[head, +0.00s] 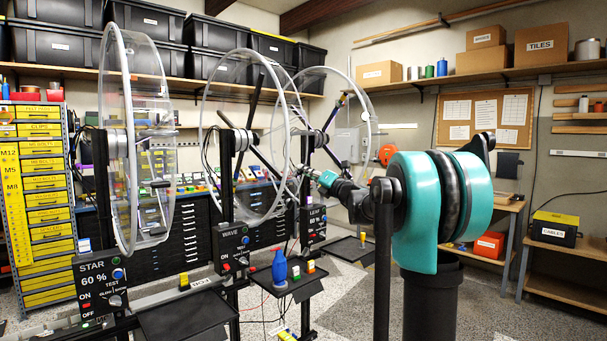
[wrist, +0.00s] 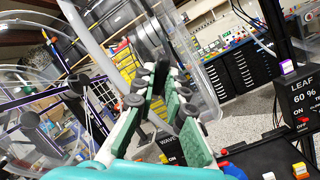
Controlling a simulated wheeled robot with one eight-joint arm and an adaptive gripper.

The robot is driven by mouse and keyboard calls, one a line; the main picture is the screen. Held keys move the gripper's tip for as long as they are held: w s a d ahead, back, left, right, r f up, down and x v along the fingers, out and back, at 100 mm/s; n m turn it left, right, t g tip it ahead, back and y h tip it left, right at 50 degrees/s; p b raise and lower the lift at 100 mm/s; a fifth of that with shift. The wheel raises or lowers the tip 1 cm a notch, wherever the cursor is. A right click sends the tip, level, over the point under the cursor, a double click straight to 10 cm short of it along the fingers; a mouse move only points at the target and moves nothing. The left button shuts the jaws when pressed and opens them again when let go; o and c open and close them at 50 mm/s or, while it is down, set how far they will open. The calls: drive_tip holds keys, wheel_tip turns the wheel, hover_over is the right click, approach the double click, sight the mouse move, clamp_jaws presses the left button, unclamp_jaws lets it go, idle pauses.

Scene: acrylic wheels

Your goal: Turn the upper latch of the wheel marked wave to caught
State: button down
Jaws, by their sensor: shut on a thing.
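The wave wheel is a clear acrylic disc with a pale rim (head: 284,108), standing in the middle of the head view above a black box marked WAVE (head: 232,238). My gripper (head: 301,174) is at the right edge of this wheel. In the wrist view my gripper (wrist: 165,95) has its green-padded fingers closed around a pale clear strip that looks like the wheel's rim. The WAVE box (wrist: 168,145) shows partly behind the fingers. I cannot make out the upper latch or its setting in either view.
The star wheel (head: 122,60) stands to the left and the leaf wheel (head: 370,95) close behind to the right. Shelves with boxes line the walls.

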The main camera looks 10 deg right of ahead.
drive_tip(key=shift+m, duration=0.4)
drive_tip(key=m, duration=0.4)
idle(0.4)
drive_tip(key=m, duration=0.4)
drive_tip(key=c, duration=1.4)
unclamp_jaws()
drive_tip(key=shift+c, duration=0.2)
drive_tip(key=shift+s, duration=0.1)
